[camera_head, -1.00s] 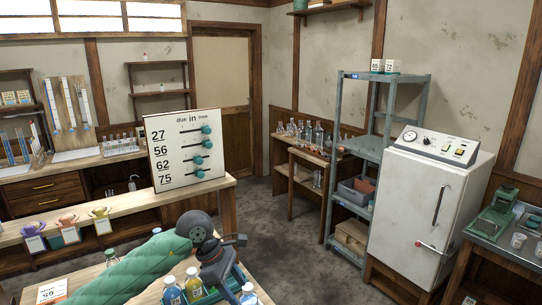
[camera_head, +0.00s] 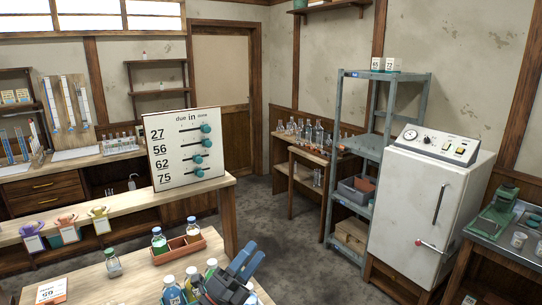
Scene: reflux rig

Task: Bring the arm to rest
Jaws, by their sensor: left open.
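My left gripper (camera_head: 249,256) is at the bottom middle of the head view, low over the near table (camera_head: 125,290). Its dark blue fingers point up and to the right, apart and with nothing seen between them. It hides part of a group of capped bottles (camera_head: 172,290) at the table's front. I cannot tell whether it touches them. My right gripper is not in view.
A red tray (camera_head: 180,252) with two bottles stands behind the gripper. A small green-capped bottle (camera_head: 113,263) stands left of it, and a numbered card (camera_head: 51,291) lies further left. A slider board (camera_head: 186,149) stands on the bench behind.

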